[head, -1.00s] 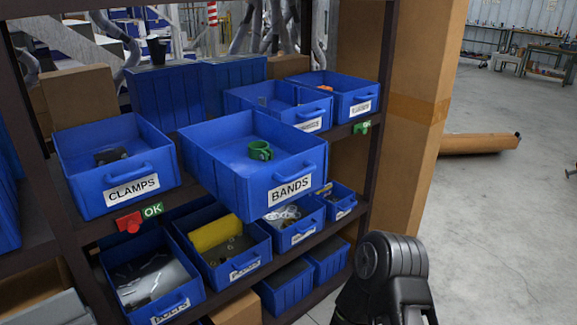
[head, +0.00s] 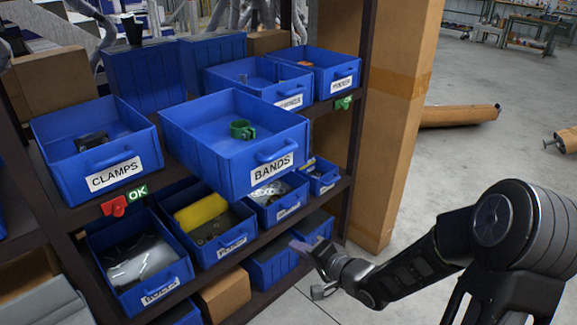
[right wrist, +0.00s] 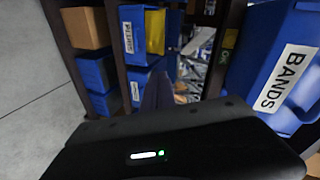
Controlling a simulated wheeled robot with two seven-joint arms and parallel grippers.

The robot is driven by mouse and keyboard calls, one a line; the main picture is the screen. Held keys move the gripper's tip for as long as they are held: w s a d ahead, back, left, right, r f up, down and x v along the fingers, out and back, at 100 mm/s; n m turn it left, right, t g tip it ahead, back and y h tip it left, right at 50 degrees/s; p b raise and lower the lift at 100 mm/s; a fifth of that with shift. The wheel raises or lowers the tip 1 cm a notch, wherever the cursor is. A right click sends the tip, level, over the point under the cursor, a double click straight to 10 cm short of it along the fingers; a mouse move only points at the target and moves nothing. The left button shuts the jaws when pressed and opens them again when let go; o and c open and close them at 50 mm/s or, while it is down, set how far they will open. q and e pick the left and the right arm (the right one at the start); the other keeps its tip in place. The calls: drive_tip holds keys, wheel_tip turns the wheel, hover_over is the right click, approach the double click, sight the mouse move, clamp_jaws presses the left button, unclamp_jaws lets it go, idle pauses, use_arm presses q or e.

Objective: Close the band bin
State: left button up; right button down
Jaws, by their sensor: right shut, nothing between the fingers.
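The blue band bin, labelled BANDS (head: 225,158), sticks out from the upper shelf, its front well past the fronts of the bins beside it. A green band (head: 242,130) lies inside it. The bin's front handle (head: 278,150) is free, with nothing touching it. In the right wrist view the BANDS bin (right wrist: 262,65) fills the right side. My right gripper (head: 299,246) is shut and empty, below and to the right of the bin, apart from it. Its finger (right wrist: 158,91) shows in the right wrist view. My left gripper is not in view.
The CLAMPS bin (head: 62,160) sits to the left, with a red and green OK tag (head: 125,199) below. More blue bins stand at the right of the upper shelf and on the lower shelf (head: 265,284). A tall cardboard box (head: 395,130) stands right of the rack.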

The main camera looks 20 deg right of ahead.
drive_tip(key=s+d+r+m+t+y, duration=0.1)
drive_tip(key=s+d+r, duration=0.1)
drive_tip(key=r, duration=0.8)
drive_tip(key=s+d+r+m+t+y, duration=0.1)
drive_tip(key=s+d+r+t+y, duration=0.1)
drive_tip(key=r, duration=0.9)
drive_tip(key=shift+s+d+r+p, duration=0.15)
drive_tip(key=shift+s+d+p, duration=0.3)
drive_tip(key=shift+s+d, duration=0.25)
drive_tip(key=shift+w, duration=0.1)
approach(287, 158)
drive_tip(key=w+a+r, duration=0.2)
drive_tip(key=w+a, duration=0.2)
drive_tip(key=a, duration=0.1)
drive_tip(key=shift+w, duration=0.65)
drive_tip(key=shift+w+a+r, duration=0.1)
drive_tip(key=shift+w, duration=0.05)
